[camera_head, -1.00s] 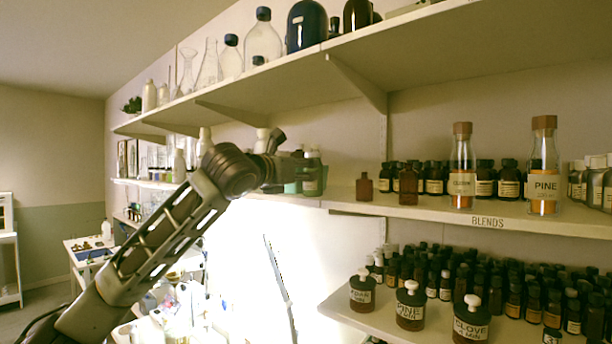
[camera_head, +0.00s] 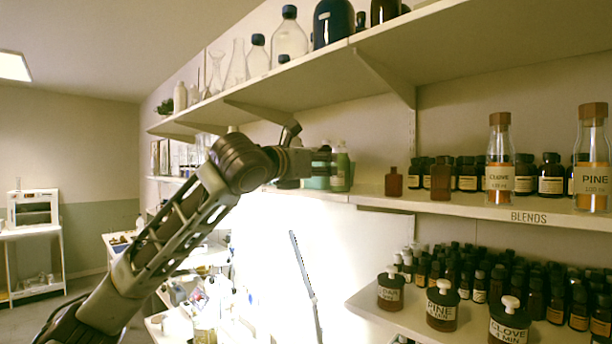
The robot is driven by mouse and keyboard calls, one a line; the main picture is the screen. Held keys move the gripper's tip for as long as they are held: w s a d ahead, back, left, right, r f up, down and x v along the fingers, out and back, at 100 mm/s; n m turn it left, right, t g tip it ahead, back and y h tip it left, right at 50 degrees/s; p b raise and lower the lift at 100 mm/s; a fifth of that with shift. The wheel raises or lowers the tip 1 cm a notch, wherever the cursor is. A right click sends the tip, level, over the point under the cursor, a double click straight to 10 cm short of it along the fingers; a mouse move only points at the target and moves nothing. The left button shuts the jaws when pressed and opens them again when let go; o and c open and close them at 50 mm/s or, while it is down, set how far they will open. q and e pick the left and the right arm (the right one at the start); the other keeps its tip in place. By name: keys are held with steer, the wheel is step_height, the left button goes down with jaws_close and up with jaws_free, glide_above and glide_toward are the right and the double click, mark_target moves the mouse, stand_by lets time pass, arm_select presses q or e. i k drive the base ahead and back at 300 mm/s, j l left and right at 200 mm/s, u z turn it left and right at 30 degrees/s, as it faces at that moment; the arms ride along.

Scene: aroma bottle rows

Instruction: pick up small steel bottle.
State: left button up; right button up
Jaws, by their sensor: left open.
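I cannot make out a bottle that is clearly small and steel. Pale bottles (camera_head: 180,97) stand at the far left end of the top shelf, but their material is too small to tell. My left gripper (camera_head: 318,163) is open and points right at middle-shelf height. It overlaps a green-tinted container (camera_head: 317,182) and is beside a green bottle (camera_head: 341,167); I cannot tell how far in front of them it is. My left arm hides part of the middle shelf. My right gripper is out of view.
The middle shelf (camera_head: 483,212) holds small brown bottles (camera_head: 394,182) and tall cork-topped bottles (camera_head: 499,158). The top shelf (camera_head: 300,79) holds glass flasks and dark jars. Several dark bottles fill the lower shelf (camera_head: 376,309). A white stand (camera_head: 34,236) is far left, with open floor nearby.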

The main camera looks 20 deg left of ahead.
mark_target(164, 323)
steer(key=u, duration=1.75)
